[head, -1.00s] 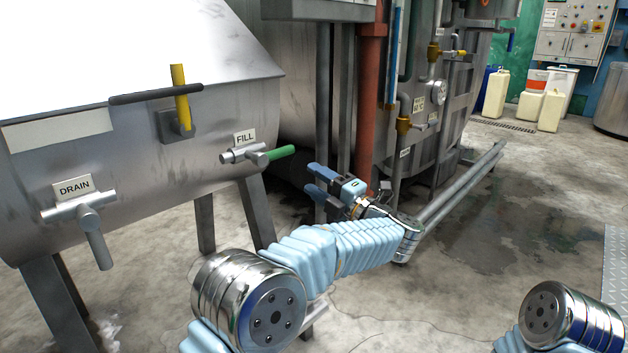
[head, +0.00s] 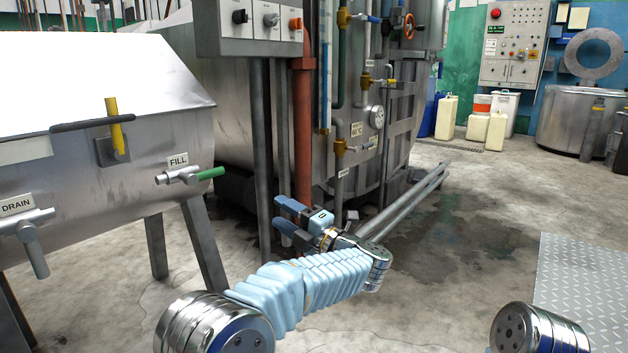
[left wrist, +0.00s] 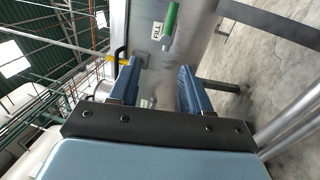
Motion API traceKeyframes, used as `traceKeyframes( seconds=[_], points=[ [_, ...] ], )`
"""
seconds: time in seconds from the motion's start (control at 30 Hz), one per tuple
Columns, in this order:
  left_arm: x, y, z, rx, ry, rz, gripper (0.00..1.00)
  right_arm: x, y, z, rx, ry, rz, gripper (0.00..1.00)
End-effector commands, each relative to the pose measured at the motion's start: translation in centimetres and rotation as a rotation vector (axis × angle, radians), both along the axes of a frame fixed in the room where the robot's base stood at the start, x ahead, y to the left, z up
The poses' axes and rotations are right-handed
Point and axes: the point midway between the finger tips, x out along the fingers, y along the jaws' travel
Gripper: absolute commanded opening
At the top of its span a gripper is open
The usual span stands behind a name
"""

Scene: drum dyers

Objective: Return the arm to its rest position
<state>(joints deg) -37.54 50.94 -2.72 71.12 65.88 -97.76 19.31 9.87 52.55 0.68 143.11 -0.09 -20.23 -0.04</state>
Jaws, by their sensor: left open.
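My left gripper (head: 284,219) is open and empty in the head view, held in the air in front of the pipes and below the grey switch box. Its two blue fingers (left wrist: 152,88) show apart in the left wrist view, with nothing between them but the steel drum behind. The left arm is stretched forward and bent. Of my right arm only a chrome joint shows at the lower right of the head view; its gripper is not in view.
The steel drum machine (head: 95,180) has a green-handled FILL valve (head: 190,175) and a DRAIN valve (head: 28,236). A red pipe (head: 302,130) and a large vessel with a gauge (head: 376,116) stand behind my gripper. Floor pipes (head: 405,205) run to the right. The floor at centre right is open.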

Motion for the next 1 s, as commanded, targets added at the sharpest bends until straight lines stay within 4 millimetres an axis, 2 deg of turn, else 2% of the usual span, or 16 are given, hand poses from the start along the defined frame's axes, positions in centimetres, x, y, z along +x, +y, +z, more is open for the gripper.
traceKeyframes(
  seconds=[0.33, 0.47, 0.57, 0.67, 0.77, 0.83, 0.93, 1.0],
  points=[
    [3.3, 1.2, -5.0, 0.146, 0.142, -0.118, 0.48, 0.0, 0.0, 0.0, 0.000, 0.000, 0.000, 0.43],
    [4.7, 1.9, -8.1, 0.220, 0.231, -0.188, 0.48, 0.0, 0.0, 0.0, 0.000, 0.000, 0.000, 0.43],
    [5.7, 2.5, -11.7, 0.287, 0.327, -0.261, 0.48, 0.0, 0.0, 0.0, 0.000, 0.000, 0.000, 0.43],
    [6.4, 3.2, -16.0, 0.357, 0.442, -0.350, 0.48, 0.0, 0.0, 0.0, 0.000, 0.000, 0.000, 0.43],
    [6.2, 4.0, -21.5, 0.428, 0.587, -0.464, 0.48, 0.0, 0.0, 0.0, 0.000, 0.000, 0.000, 0.43],
    [5.3, 4.7, -26.4, 0.477, 0.714, -0.566, 0.48, 0.0, 0.0, 0.0, 0.000, 0.000, 0.000, 0.43],
    [2.1, 5.7, -34.3, 0.535, 0.926, -0.750, 0.48, 0.0, 0.0, 0.0, 0.000, 0.000, 0.000, 0.43],
    [-1.4, 6.3, -39.4, 0.557, 1.068, -0.889, 0.48, 0.0, 0.0, 0.0, 0.000, 0.000, 0.000, 0.43]
  ],
)
